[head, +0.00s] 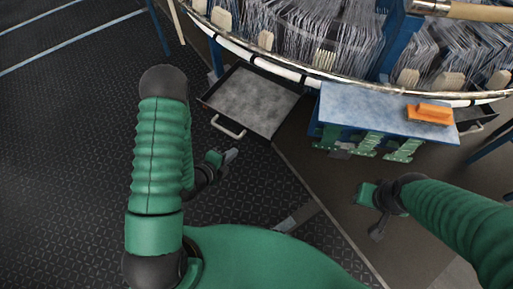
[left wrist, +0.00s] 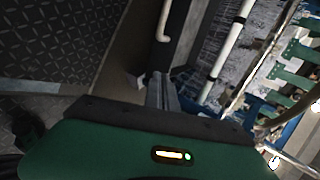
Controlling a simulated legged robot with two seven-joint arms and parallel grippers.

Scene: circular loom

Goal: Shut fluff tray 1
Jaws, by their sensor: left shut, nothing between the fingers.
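Fluff tray 1 (head: 249,99) is a dark, shallow tray with a grey bottom. In the head view it sticks out from under the loom's rim at the upper middle. Its pale bar handle (head: 228,128) is on the near side. My left gripper (head: 231,156) is shut and empty, just in front of the tray's near side and below the handle, apart from it in the picture. In the left wrist view the shut fingers (left wrist: 160,88) point towards the tray's dark front, with a pale handle (left wrist: 163,24) above. My right gripper (head: 376,232) hangs at the right, its fingers too small to judge.
The circular loom (head: 330,84) fills the top. A grey-topped bench (head: 365,104) bears an orange block (head: 430,112), with green brackets (head: 360,143) hanging below. Another tray (head: 478,122) shows partly at right. The dark patterned floor at left (head: 60,150) is clear.

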